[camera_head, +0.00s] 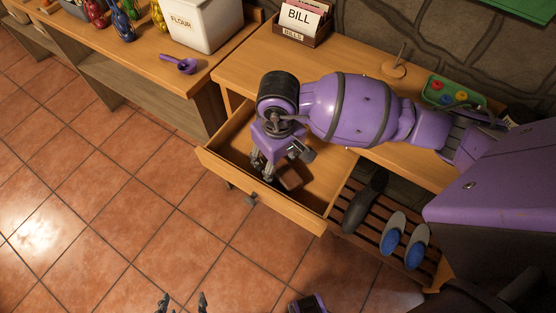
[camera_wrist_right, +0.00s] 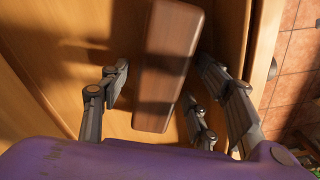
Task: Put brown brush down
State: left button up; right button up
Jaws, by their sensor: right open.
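The brown brush (camera_wrist_right: 170,62) lies in the open wooden drawer (camera_head: 222,160), and its wooden back shows in the right wrist view. In the head view only a brown part of it (camera_head: 293,178) shows beside my right gripper. My right gripper (camera_head: 268,172) points down into the drawer. Its fingers (camera_wrist_right: 158,85) are spread open on both sides of the brush, with gaps between them and the brush. Bristles are not visible. My left gripper (camera_head: 182,302) shows only its two fingertips at the bottom edge of the head view, apart and empty.
The desk (camera_head: 245,75) above holds a bill box (camera_head: 302,30) and a green tray (camera_head: 455,95). A slatted rack (camera_head: 365,230) with shoes and blue-soled slippers (camera_head: 405,232) stands right of the drawer. A flour box (camera_head: 200,20) and purple scoop (camera_head: 181,65) are on the left counter. Tiled floor is clear.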

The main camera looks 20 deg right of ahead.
notch_tip(320, 180, up, 12)
jog(key=shift+r, duration=0.25)
dwell(0.6)
